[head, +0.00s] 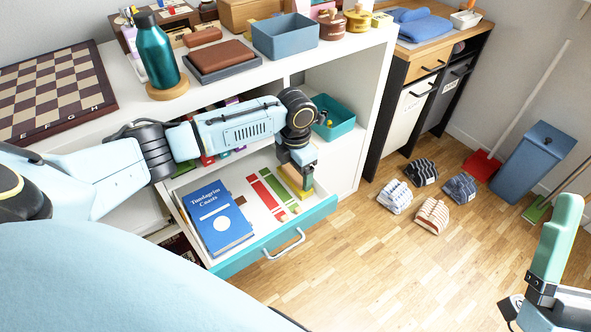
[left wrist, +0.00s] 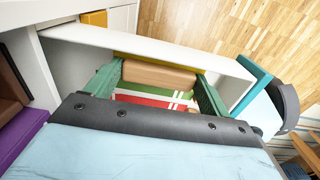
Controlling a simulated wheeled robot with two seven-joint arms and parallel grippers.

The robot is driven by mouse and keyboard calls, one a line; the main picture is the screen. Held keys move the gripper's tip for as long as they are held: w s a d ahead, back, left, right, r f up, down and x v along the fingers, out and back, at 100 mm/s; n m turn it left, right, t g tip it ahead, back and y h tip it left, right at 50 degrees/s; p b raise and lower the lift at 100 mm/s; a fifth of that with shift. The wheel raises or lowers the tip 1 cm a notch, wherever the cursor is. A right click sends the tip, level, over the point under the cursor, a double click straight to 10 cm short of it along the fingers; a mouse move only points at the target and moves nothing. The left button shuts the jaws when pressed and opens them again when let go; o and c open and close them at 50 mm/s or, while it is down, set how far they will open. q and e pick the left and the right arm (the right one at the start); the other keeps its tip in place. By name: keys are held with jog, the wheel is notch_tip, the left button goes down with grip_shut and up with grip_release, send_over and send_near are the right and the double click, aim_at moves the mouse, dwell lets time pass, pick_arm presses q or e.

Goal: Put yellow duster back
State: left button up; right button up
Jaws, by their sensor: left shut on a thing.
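The yellow duster (head: 293,181), a block with a wooden-looking back, is at the far right end of the open drawer (head: 318,212). My left gripper (head: 300,176) reaches down from above and is shut on it. In the left wrist view the duster's tan back (left wrist: 158,76) lies between the green fingers, with a yellow strip (left wrist: 140,55) beyond it. The duster is inside the drawer walls; I cannot tell whether it touches the drawer floor. My right gripper (head: 558,240) shows in part at the lower right, over the floor; its opening is unclear.
A blue book (head: 217,216) lies in the drawer's left part. Red and green flat pieces (head: 268,191) lie between book and duster. A teal bin (head: 334,118) stands on the shelf behind. Striped bundles (head: 432,214) lie on the floor to the right.

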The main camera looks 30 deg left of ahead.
pick_arm(q)
jog(key=shift+f, duration=0.2)
jog(key=o, duration=0.9)
jog(key=shift+r, duration=0.15)
